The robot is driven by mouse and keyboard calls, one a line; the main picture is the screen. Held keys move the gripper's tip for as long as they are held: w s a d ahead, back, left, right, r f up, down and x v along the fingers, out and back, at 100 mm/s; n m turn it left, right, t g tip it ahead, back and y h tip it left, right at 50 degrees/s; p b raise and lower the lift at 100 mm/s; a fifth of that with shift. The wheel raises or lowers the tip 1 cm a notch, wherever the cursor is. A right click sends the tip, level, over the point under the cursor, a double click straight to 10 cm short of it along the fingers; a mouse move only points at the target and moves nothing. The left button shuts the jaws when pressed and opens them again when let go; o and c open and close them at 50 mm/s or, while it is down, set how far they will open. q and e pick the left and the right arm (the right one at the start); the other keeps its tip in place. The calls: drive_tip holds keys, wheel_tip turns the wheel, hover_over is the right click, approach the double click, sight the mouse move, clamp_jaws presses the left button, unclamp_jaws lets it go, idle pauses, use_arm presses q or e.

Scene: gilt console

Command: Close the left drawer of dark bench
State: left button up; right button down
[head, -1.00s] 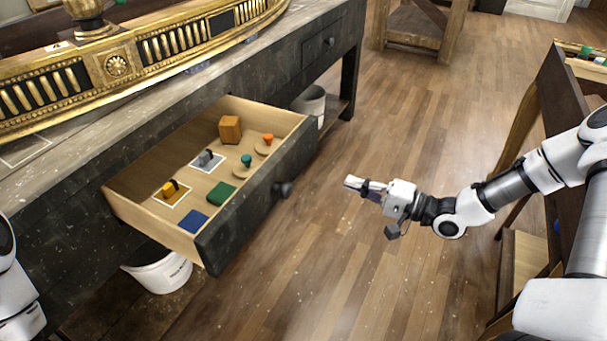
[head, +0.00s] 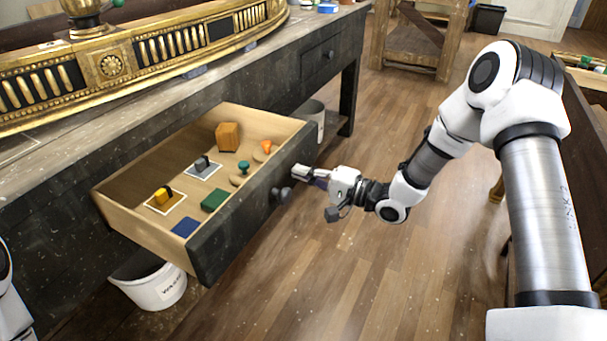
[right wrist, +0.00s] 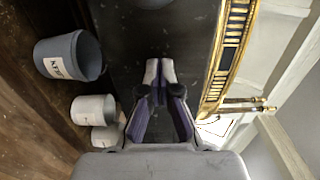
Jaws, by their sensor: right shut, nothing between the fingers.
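The left drawer (head: 247,211) of the dark bench (head: 290,75) stands pulled well out in the head view. It has a dark front with a round dark knob (head: 280,195) and a pale wooden inside. My right gripper (head: 297,172) is shut and empty, with its tips close to the drawer front beside the knob. I cannot tell whether it touches. In the right wrist view the shut fingers (right wrist: 158,70) point at a dark surface. My left gripper is out of view; only a bit of my left arm shows at the left edge.
The drawer holds an orange block (head: 228,137), a green piece (head: 214,200), a blue square (head: 185,227) and several small items. A white bucket (head: 152,280) stands below it. A gilt piece (head: 150,50) lies on the bench top. Wooden floor right of the drawer is clear.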

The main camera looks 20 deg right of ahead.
approach(210, 157)
drive_tip(key=s+r, duration=0.1)
drive_tip(key=s+d+r, duration=0.1)
drive_tip(key=r, duration=0.1)
drive_tip(key=s+d+r, duration=0.1)
drive_tip(key=shift+d+r, duration=0.1)
drive_tip(key=shift+r, duration=0.3)
drive_tip(key=x, duration=1.3)
drive_tip(key=shift+w+f, duration=0.1)
drive_tip(key=shift+w, duration=0.1)
drive_tip(key=shift+w+a, duration=0.2)
drive_tip(key=shift+a, duration=0.05)
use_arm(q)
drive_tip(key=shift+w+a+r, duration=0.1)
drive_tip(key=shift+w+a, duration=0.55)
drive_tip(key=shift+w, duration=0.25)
use_arm(e)
drive_tip(key=shift+r, duration=0.25)
drive_tip(key=shift+r, duration=0.15)
